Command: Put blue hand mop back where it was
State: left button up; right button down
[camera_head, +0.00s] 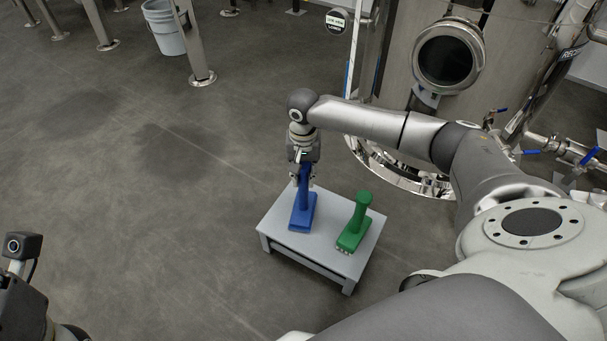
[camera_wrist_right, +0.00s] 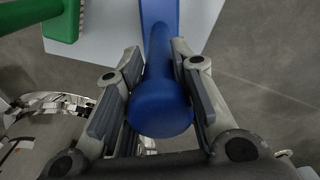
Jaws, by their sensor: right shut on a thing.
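The blue hand mop (camera_head: 302,213) has an upright handle and a flat long base. Its base is at the left part of a small grey table (camera_head: 283,258); I cannot tell whether it rests on the top or is just above it. My right gripper (camera_head: 302,180) reaches down from above and is shut on the handle. In the right wrist view the rounded handle end of the blue mop (camera_wrist_right: 160,115) sits between the two fingers. My left gripper's fingers are not in view.
A green hand mop (camera_head: 354,226) stands on the right part of the table, apart from the blue one. A steel tank (camera_head: 418,80) with valves stands behind. A bucket (camera_head: 164,28) is at the back left. The floor left of the table is clear.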

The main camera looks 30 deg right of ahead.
jog(key=c, duration=1.2)
grip_release()
jog(key=shift+f, duration=0.1)
